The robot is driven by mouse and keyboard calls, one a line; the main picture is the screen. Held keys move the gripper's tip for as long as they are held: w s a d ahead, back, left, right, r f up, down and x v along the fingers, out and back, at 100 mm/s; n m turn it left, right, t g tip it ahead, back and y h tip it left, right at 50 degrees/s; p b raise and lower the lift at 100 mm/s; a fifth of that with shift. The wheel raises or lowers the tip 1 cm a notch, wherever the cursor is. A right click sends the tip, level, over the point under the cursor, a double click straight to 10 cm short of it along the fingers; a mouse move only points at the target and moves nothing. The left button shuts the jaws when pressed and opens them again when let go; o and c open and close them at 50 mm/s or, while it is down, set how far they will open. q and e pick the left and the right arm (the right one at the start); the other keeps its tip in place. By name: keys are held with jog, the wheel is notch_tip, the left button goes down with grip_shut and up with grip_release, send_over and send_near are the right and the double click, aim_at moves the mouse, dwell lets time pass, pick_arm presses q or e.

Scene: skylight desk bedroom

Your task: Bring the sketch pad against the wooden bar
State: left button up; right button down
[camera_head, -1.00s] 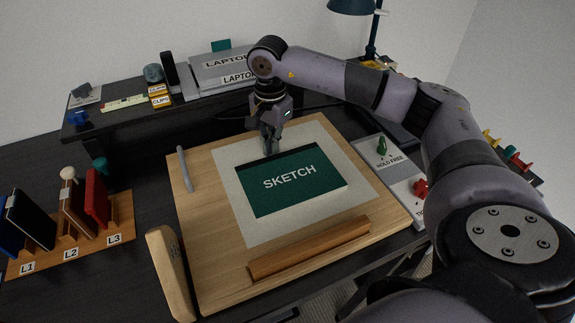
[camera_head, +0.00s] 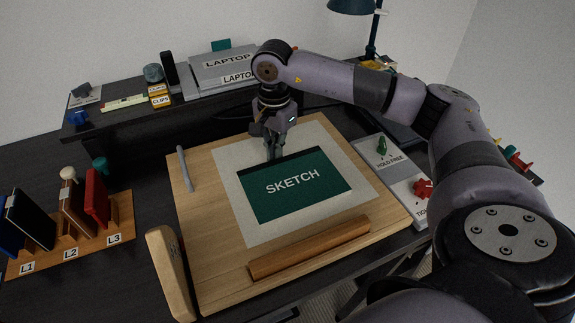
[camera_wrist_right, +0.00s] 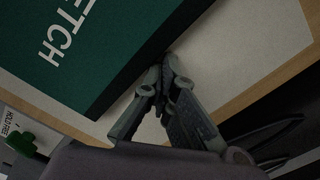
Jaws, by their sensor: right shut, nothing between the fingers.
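The sketch pad (camera_head: 296,190) is a dark green rectangle lettered SKETCH. It lies flat on a pale grey sheet (camera_head: 258,231) on the wooden drawing board (camera_head: 211,235). The wooden bar (camera_head: 310,248) lies along the board's near edge, with a strip of sheet and board between it and the pad. My right gripper (camera_head: 273,156) is shut and empty, pointing down at the pad's far edge. In the right wrist view, the closed fingertips (camera_wrist_right: 163,62) are beside the dark edge of the pad (camera_wrist_right: 105,50); I cannot tell whether they touch it. My left gripper is not in view.
A pen (camera_head: 185,169) lies on the board's left side. A light wooden block (camera_head: 170,274) stands at its near left corner. A slotted rack (camera_head: 122,226) stands further left. A grey panel with knobs (camera_head: 402,180) lies right of the board. A shelf with a laptop (camera_head: 228,65) is behind.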

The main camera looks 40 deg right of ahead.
aim_at(287, 172)
jog(key=shift+s+a+b, duration=0.1)
jog(key=shift+s+a, duration=0.15)
jog(key=shift+s, duration=0.8)
jog(key=shift+s+a+b, duration=0.15)
jog(key=shift+s+a, duration=0.1)
jog(key=shift+s, duration=0.75)
jog(key=shift+s+a+b, duration=0.1)
jog(key=shift+s+a, duration=0.15)
jog(key=shift+s, duration=0.8)
jog(key=shift+r, duration=0.1)
jog(key=shift+w+d+r+p, duration=0.1)
jog(key=shift+w+r+p, duration=0.25)
jog(key=shift+r+p, duration=0.7)
jog(key=shift+w+d+r+p, duration=0.1)
jog(key=shift+w+r+p, duration=0.3)
jog(key=shift+r, duration=1.15)
jog(key=shift+w+d+r+p, duration=0.1)
jog(key=shift+w+r+p, duration=0.15)
jog(key=shift+r+p, duration=0.85)
jog(key=shift+r, duration=0.2)
